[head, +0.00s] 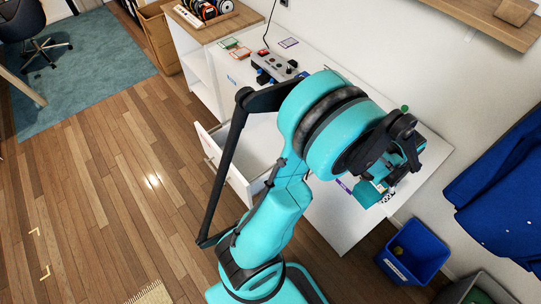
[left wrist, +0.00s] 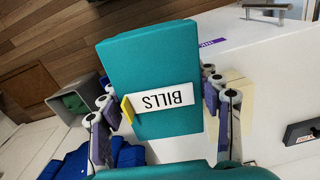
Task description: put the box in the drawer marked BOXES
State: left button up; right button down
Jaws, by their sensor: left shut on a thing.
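A teal box (left wrist: 150,70) with a white label reading BILLS, upside down, and a yellow tab fills the middle of the left wrist view. My left gripper (left wrist: 165,112) has a finger on each side of it and is shut on it. In the head view the box (head: 367,194) shows below my left gripper (head: 390,178), above the right part of the white cabinet top; I cannot tell whether it touches the top. A white drawer (head: 208,145) stands pulled out on the cabinet's left side, partly hidden behind my arm. No marking on it is readable. My right gripper is not in view.
A grey device (head: 273,66) with knobs and small coloured cards (head: 240,53) lie at the cabinet's far end. A blue bin (head: 413,252) stands on the floor at right, below hanging blue cloth (head: 505,190).

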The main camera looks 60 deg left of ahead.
aim_at(260, 153)
jog(key=k+j+u, duration=0.1)
jog(key=k+j, duration=0.15)
jog(key=j, duration=0.3)
jog(key=k+j+u, duration=0.15)
jog(key=j+u, duration=0.1)
jog(key=j, duration=0.45)
